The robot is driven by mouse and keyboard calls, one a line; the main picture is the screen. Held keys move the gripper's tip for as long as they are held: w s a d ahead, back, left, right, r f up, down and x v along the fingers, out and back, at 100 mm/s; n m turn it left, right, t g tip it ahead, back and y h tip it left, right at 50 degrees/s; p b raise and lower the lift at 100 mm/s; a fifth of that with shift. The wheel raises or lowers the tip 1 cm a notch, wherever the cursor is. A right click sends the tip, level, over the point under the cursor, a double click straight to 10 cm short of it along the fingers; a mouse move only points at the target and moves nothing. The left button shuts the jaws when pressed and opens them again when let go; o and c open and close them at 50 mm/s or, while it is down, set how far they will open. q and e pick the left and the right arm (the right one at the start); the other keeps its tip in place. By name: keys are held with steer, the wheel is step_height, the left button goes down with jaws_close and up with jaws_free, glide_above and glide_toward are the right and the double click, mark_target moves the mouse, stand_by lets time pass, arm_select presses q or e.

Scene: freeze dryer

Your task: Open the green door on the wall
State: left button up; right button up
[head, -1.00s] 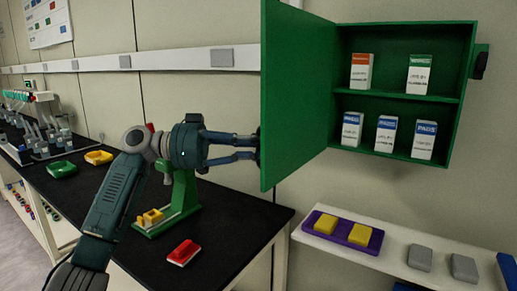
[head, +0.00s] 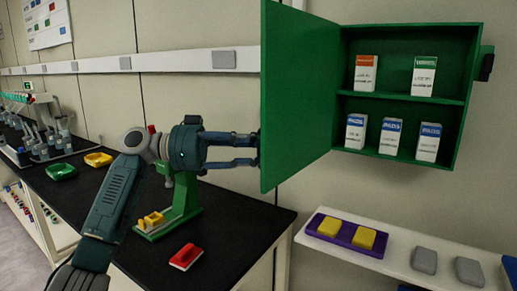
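The green door (head: 304,97) of the wall cabinet (head: 402,104) stands wide open, swung out to the left. Several small white boxes with coloured labels stand on the cabinet's two shelves. My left gripper (head: 252,150) reaches in from the left, its fingers pointing at the door's free edge. The fingertips are at or behind that edge, so I cannot tell whether they touch or grip it. My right gripper does not show.
A black bench (head: 225,235) below holds a green stand (head: 181,200), a red block (head: 186,257), and green and yellow trays. A white shelf (head: 395,262) at lower right holds a purple tray (head: 350,238) with two yellow blocks, and grey blocks.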

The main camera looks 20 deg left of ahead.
arm_select(q)
steer(key=v, duration=1.2)
stand_by(0.3)
